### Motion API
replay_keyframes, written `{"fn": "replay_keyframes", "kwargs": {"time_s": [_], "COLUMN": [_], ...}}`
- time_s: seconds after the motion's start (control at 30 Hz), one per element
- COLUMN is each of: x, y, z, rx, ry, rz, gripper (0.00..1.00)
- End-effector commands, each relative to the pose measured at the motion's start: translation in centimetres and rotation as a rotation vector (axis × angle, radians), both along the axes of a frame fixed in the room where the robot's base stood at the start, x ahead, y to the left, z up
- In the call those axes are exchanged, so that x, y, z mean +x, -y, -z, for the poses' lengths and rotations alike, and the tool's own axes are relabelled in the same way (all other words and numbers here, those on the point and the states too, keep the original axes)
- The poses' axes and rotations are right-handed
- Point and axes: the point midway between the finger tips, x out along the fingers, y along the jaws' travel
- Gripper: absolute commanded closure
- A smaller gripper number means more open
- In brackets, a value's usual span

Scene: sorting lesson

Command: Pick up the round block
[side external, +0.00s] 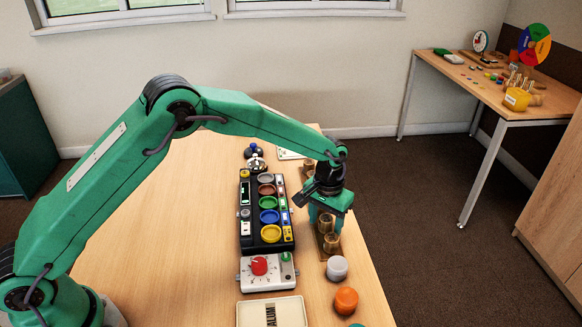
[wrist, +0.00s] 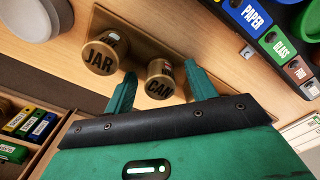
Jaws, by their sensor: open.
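Several round pieces could be the round block; I cannot tell which is meant. Two brown cylinders stand side by side on a wooden strip (wrist: 200,42), one marked JAR (wrist: 100,55) and one marked CAN (wrist: 160,82). In the side view, two brown cylinders (side external: 331,242) show just below my gripper (side external: 323,212). A pale grey round piece (side external: 337,268) and an orange round piece (side external: 346,300) stand nearer the camera. In the wrist view, my gripper (wrist: 157,72) is open, its green fingers to either side of the CAN cylinder; contact is unclear.
A black sorting board (side external: 246,182) with several coloured dishes lies left of my gripper. A white box with a red knob (side external: 259,265) and a cream tray (side external: 290,310) stand in front of it. The left part of the wooden table (side external: 170,240) is clear.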

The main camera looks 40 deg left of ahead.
Motion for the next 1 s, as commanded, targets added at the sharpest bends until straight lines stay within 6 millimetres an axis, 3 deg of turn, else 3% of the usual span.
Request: {"fn": "replay_keyframes", "kwargs": {"time_s": [0.27, 0.5, 0.53, 1.0], "x": [0.01, 0.01, 0.01, 0.06], "y": [0.01, 0.01, 0.01, 0.03], "z": [-0.04, -0.05, -0.05, -0.89], "rx": [0.000, 0.000, 0.000, -0.001], "ry": [0.000, 0.000, 0.000, 0.002], "rz": [0.000, 0.000, 0.000, 0.000], "gripper": [0.44, 0.89, 0.91, 0.92]}}
